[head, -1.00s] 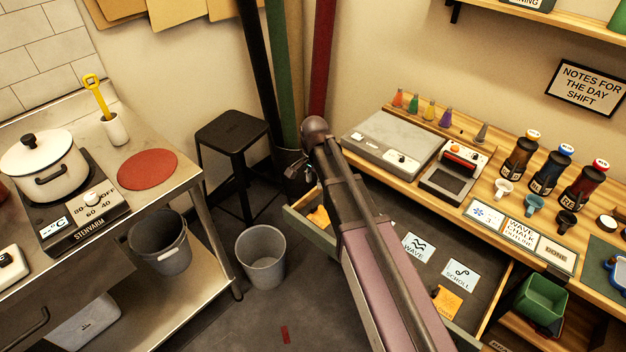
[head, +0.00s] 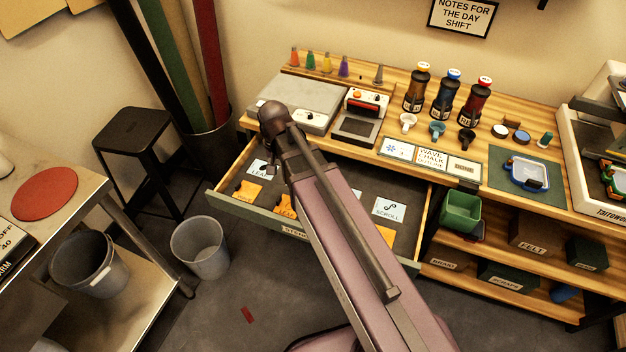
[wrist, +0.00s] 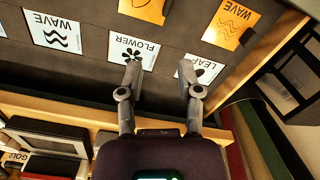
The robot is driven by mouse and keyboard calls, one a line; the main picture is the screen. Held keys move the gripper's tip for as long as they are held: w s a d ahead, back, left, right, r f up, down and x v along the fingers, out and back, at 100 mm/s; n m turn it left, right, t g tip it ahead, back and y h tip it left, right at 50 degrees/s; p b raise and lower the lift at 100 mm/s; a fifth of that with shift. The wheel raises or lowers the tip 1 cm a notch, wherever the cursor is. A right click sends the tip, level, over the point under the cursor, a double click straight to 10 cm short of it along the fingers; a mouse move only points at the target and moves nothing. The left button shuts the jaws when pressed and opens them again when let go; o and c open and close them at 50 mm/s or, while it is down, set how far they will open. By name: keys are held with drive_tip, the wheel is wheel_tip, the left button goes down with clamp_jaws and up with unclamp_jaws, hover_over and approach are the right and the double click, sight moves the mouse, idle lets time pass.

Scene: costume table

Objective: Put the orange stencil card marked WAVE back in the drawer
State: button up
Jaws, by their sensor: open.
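The orange stencil card marked WAVE (wrist: 233,22) lies flat on the dark floor of the open drawer (head: 411,260), near a side wall. In the head view the orange card (head: 248,192) in the drawer's left front part appears to be the same one; its mark is too small to read there. My gripper (wrist: 161,73) is open and empty over the drawer, between the white FLOWER card (wrist: 133,50) and the white LEAF card (wrist: 203,70). The orange WAVE card is beyond the fingertips, up and right in the wrist view. My arm hides the drawer's middle in the head view.
Other cards in the drawer include a white WAVE card (wrist: 54,32), a white SCROLL card (head: 389,208) and an orange card (wrist: 146,8). A grey device (head: 300,103) stands on the worktop behind. A bin (head: 200,248) and a black stool (head: 133,133) stand left.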

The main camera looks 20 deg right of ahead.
drive_tip(key=s+d+n, duration=0.3)
drive_tip(key=s+d, duration=0.4)
drive_tip(key=d, duration=0.1)
drive_tip(key=shift+s, duration=0.35)
idle(0.5)
